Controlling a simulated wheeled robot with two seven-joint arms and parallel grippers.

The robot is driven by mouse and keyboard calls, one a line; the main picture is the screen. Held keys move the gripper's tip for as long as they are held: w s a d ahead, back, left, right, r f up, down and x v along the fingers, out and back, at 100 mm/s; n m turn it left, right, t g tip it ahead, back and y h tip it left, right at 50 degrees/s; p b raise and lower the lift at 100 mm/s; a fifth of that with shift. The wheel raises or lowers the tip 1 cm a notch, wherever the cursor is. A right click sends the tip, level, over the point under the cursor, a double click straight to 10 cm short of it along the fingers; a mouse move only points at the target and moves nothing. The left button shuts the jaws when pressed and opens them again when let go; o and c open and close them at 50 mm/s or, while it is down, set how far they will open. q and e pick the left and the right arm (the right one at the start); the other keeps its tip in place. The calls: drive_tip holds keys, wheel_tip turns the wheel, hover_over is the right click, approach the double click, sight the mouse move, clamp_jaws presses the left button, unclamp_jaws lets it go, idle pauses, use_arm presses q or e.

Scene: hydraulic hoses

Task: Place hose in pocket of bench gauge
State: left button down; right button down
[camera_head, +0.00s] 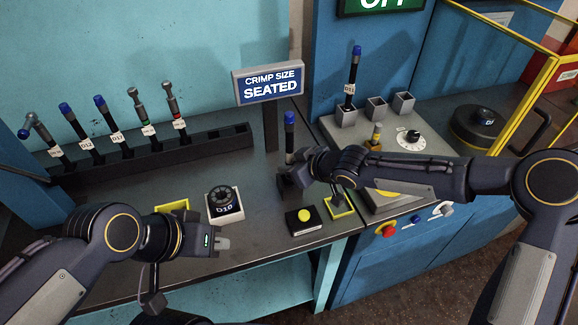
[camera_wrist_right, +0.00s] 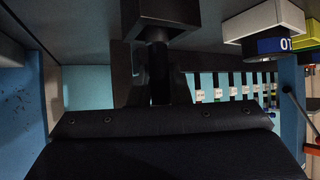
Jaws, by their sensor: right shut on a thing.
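A dark hose with a blue cap (camera_head: 289,119) stands upright at the bench gauge, below the sign (camera_head: 268,83) reading "CRIMP SIZE SEATED". My right gripper (camera_head: 298,164) is shut on this hose. In the right wrist view the hose (camera_wrist_right: 158,70) runs between the fingers into the dark square gauge block (camera_wrist_right: 168,14); its end is hidden inside. In the head view the gauge block (camera_head: 284,190) is partly hidden by my right gripper. My left gripper (camera_head: 222,243) is low over the bench's front, apart from the hose; its finger gap is unclear.
Several capped hoses stand in a black rack (camera_head: 215,140) at the left. A D10 dial block (camera_head: 224,205), a yellow-button box (camera_head: 304,220) and yellow-framed spots lie on the bench. Another hose (camera_head: 351,85) stands in a grey holder on the blue machine at the right.

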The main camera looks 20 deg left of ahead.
drive_tip(key=c, duration=1.4)
unclamp_jaws()
drive_tip(key=shift+s, duration=0.1)
drive_tip(key=shift+o, duration=0.2)
drive_tip(key=shift+r, duration=0.2)
drive_tip(key=p+v, duration=0.1)
drive_tip(key=v, duration=1)
drive_tip(key=shift+s+d+r+p, duration=0.15)
drive_tip(key=shift+s+d+p, duration=0.1)
drive_tip(key=shift+d+p, duration=0.1)
